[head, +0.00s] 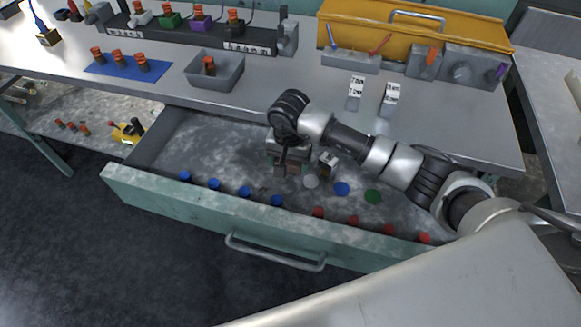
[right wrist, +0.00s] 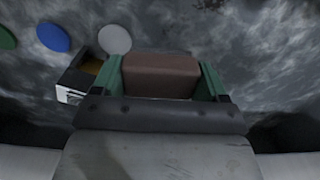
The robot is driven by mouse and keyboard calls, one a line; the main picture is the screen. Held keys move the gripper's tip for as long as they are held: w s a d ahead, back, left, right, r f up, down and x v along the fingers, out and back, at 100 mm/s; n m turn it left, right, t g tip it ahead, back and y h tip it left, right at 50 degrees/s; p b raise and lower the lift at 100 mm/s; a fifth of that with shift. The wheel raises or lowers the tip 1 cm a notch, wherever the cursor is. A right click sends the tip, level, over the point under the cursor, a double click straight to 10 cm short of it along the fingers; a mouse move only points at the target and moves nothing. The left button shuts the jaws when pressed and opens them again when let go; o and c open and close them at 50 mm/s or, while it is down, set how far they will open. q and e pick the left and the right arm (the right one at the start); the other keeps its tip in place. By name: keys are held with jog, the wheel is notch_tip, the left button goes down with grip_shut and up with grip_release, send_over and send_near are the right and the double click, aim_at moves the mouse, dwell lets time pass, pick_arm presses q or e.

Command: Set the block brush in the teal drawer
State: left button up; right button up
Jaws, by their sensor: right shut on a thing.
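The teal drawer (head: 165,200) is pulled open below the bench in the head view. My right gripper (head: 288,168) is low inside the drawer, toward its middle. It is shut on a brown block (right wrist: 162,76), which I take to be the block brush. The block sits between the green fingers in the right wrist view. Its bristles are hidden, and I cannot tell whether it touches the drawer floor. My left gripper is out of view.
A small dark box with a white label (head: 328,163) stands just right of the gripper. White, blue (head: 342,188) and green discs (head: 373,196) lie beside it. Blue and red caps line the drawer front. The drawer's left part is clear. A grey tray (head: 215,75) stands on the bench.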

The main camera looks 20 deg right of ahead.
aim_at(290, 169)
jog(key=shift+f, duration=1.7)
jog(key=shift+f, duration=0.15)
jog(key=o, duration=0.9)
notch_tip(290, 169, up, 12)
jog(key=shift+r+b, duration=0.2)
jog(key=shift+b, duration=0.1)
